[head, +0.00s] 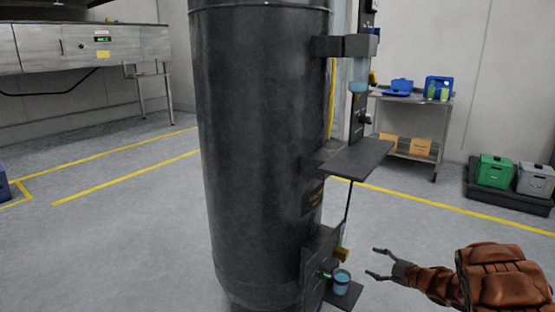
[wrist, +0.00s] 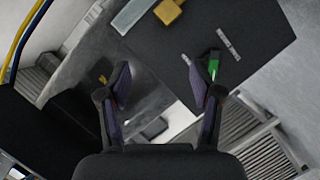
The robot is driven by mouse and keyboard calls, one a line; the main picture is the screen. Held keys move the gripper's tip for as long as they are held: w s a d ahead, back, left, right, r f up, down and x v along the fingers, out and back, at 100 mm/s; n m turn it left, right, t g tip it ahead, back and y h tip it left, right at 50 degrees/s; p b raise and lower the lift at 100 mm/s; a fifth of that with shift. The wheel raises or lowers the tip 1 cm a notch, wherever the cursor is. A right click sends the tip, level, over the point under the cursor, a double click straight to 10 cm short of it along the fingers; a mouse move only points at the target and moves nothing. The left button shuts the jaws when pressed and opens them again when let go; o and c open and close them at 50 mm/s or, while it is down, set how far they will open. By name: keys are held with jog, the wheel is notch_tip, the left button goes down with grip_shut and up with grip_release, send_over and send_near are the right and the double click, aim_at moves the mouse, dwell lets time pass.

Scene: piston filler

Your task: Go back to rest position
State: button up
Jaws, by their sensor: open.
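My gripper (head: 372,262) is open and empty at the lower right in the head view, its fingers pointing left. It is right of the filler's lower shelf and apart from it. The piston filler (head: 262,150) is a tall dark cylinder in the middle. A blue cup (head: 341,282) stands on its small lower shelf, below a brass-coloured piece (head: 342,254). In the wrist view, my two fingers (wrist: 157,82) are spread with nothing between them. Beyond them is a dark panel (wrist: 225,30) with a green lit part (wrist: 213,66) and a yellow block (wrist: 168,11).
A dark flat shelf (head: 358,158) juts from the filler above my gripper. A cart (head: 408,148) with blue cases and orange boxes stands behind. Green (head: 495,171) and grey (head: 536,179) containers sit in a black tray at right. The floor between is clear.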

jog(key=w+d+r+m+h+p, duration=0.3)
jog(key=d+r+h+p, duration=0.25)
jog(key=r, duration=0.65)
jog(key=s+d+r+m+g+h+p, duration=0.1)
jog(key=s+d+r+m+h+p, duration=0.2)
jog(key=r, duration=0.5)
jog(key=s+d+r+m+g+h+p, duration=0.1)
jog(key=s+r+m+h+p, duration=0.2)
jog(key=s+r+p, duration=0.45)
jog(key=s+d+r+m+g+h+p, duration=0.1)
jog(key=s+d+r+m+h+p, duration=0.15)
jog(key=r, duration=0.75)
jog(key=s+a+r+m+g+y+p, duration=0.1)
jog(key=s+a+r+m+g+p, duration=0.1)
jog(key=s+a+r+p, duration=0.3)
jog(key=s+a+r+m+g+y+p, duration=0.2)
jog(key=s+a+r+g+p, duration=0.3)
jog(key=s+a, duration=0.8)
jog(key=s+a+r+m+g+y+p, duration=0.2)
jog(key=s+a+r+p, duration=0.3)
jog(key=s, duration=1.8)
jog(key=a+g+p, duration=0.1)
jog(key=a+p, duration=0.3)
jog(key=shift+s+a+g, duration=0.15)
jog(key=shift+s+g, duration=0.05)
jog(key=shift+g, duration=0.2)
